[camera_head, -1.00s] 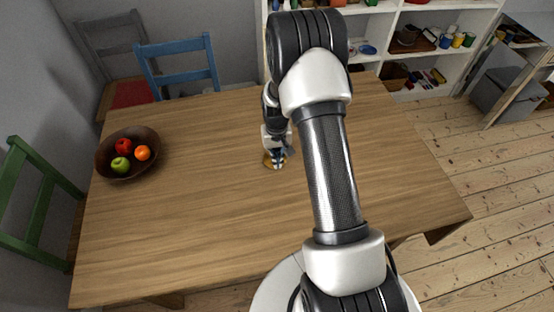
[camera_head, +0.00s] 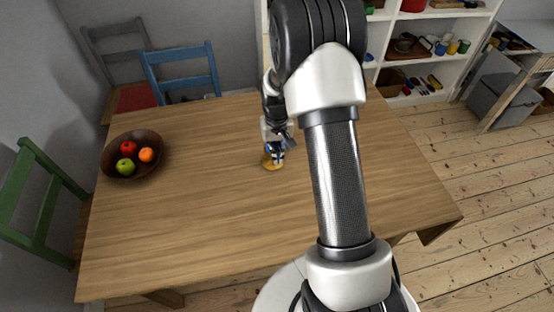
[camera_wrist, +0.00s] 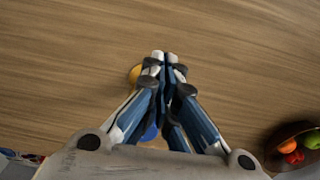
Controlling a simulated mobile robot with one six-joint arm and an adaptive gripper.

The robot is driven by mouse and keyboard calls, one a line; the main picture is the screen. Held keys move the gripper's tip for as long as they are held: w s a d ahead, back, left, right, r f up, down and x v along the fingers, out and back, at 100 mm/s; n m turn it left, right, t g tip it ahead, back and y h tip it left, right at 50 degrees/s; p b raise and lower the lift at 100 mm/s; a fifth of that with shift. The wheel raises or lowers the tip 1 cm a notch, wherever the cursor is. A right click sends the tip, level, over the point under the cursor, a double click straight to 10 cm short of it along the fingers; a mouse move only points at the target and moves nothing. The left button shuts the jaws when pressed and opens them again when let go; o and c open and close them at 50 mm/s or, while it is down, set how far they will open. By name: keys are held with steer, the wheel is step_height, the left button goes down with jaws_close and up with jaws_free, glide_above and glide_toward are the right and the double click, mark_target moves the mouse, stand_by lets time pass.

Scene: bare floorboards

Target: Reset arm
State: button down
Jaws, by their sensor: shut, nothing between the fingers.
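My gripper (camera_head: 277,158) is over the middle of the wooden table (camera_head: 200,220), fingers pointing down. In the wrist view the fingers (camera_wrist: 165,58) are shut together with nothing between them. A small yellow-orange thing (camera_head: 269,164) lies on the table just below and beside the fingertips. It also shows in the wrist view (camera_wrist: 135,74), mostly hidden behind the left finger, so I cannot tell what it is. My arm's large links cross the middle of the head view and hide part of the table.
A dark bowl (camera_head: 112,167) with a red fruit, a green apple (camera_head: 125,166) and an orange (camera_head: 146,155) stands at the table's left. Blue (camera_head: 182,68) and green (camera_head: 30,200) chairs stand by the table. A white shelf (camera_head: 452,50) is behind. The table's front left is clear.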

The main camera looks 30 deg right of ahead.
steer(key=shift+w+r, duration=0.15)
steer(key=shift+r, duration=0.25)
steer(key=shift+r, duration=0.1)
steer(key=s+a+r+n+t, duration=0.1)
steer(key=s+a+r, duration=0.2)
steer(key=r, duration=0.4)
steer(key=s+a+r, duration=0.2)
steer(key=s+r, duration=0.1)
steer(key=r, duration=0.4)
steer(key=s+a+r+n+t, duration=0.1)
steer(key=s+a+r, duration=0.2)
steer(key=r, duration=0.3)
steer(key=s+a+r+t, duration=0.1)
steer(key=s+a+r, duration=0.1)
steer(key=s, duration=0.6)
steer(key=s+a+r+n+t, duration=0.1)
steer(key=s+a+r, duration=0.2)
steer(key=s, duration=0.5)
steer(key=shift+s+a+r+t, duration=0.3)
steer(key=shift+a+r, duration=0.05)
steer(key=shift+r, duration=0.5)
